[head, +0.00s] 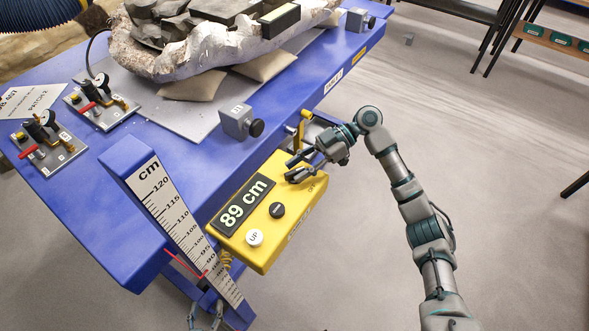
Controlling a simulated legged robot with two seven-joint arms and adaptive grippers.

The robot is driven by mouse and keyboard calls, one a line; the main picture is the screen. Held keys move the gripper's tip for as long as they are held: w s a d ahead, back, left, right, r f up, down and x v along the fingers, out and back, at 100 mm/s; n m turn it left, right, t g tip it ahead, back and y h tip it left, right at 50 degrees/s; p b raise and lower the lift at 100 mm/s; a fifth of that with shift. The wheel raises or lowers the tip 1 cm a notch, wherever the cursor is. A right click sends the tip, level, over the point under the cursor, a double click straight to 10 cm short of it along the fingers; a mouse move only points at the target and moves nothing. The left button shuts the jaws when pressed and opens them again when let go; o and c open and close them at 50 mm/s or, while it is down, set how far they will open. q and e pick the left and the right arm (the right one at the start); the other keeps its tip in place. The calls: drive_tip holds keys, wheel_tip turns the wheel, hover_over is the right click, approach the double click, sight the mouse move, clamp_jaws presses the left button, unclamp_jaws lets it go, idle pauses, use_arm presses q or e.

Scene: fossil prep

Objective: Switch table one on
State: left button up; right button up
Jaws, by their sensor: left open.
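The blue table (190,165) has a small label at its edge that seems to read table 1. A yellow control box (265,240) hangs at its near edge, with a display (244,204) reading 89 cm. It bears a white UP button (254,237) and a black button (277,210). An OFF marking (311,188) shows near the box's right end; any switch there is hidden by my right gripper. My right gripper (289,170) is over the box's upper end, fingers apart and empty; contact cannot be told. My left gripper (207,316) shows partly at the bottom edge, below the table, open.
A cm scale post (165,200) stands left of the box. A jacketed fossil (180,58) rests on cushions on the table. Grey clamp blocks (236,121) and valve units (100,103) also stand there. The floor (480,160) at right is mostly clear.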

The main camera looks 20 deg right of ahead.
drive_tip(key=v, duration=1)
drive_tip(key=shift+d, duration=0.35)
